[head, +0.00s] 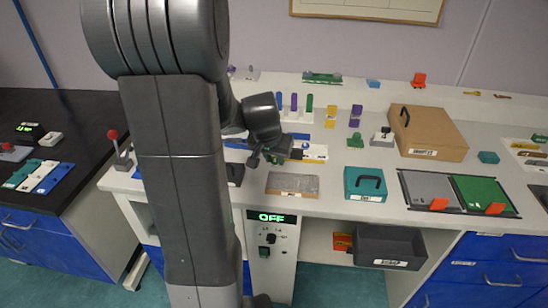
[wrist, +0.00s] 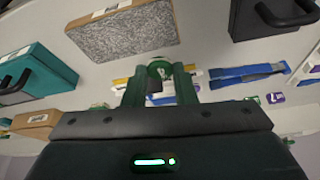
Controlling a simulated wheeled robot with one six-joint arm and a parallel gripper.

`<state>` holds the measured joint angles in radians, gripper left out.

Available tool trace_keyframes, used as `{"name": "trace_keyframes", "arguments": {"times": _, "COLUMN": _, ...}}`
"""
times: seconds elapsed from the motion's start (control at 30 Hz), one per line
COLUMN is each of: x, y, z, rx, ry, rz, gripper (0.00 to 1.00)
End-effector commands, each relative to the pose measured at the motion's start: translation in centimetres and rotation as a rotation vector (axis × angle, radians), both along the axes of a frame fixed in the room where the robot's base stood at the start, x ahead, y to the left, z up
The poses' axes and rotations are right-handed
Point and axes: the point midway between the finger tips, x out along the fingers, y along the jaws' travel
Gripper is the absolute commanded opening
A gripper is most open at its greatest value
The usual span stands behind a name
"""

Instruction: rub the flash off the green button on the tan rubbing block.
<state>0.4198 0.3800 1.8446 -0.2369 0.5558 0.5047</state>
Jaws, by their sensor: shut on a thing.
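The tan rubbing block (head: 292,184) lies flat near the front of the white bench, with a speckled grey top. It also shows at the upper left of the wrist view (wrist: 122,30). My gripper (wrist: 160,78) has green fingers and is shut on the green button (wrist: 159,67), a small round piece between the fingertips. In the head view my gripper (head: 277,156) is behind the block and apart from it, over the coloured strips. The button's underside and any flash on it are too small to make out.
A teal box with a black handle (head: 366,184) stands right of the block. A dark handled block (head: 235,174) is to its left. A cardboard box (head: 428,133) and grey and green mats (head: 482,193) are farther right. The bench between block and teal box is clear.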

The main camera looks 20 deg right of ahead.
Motion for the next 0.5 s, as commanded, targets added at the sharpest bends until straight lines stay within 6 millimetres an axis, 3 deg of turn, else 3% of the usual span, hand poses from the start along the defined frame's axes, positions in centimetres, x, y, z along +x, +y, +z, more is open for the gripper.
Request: {"name": "trace_keyframes", "arguments": {"times": 0.5, "x": 0.0, "y": 0.0, "z": -5.1, "rx": 0.0, "ry": 0.0, "rz": 0.0, "gripper": 0.07}}
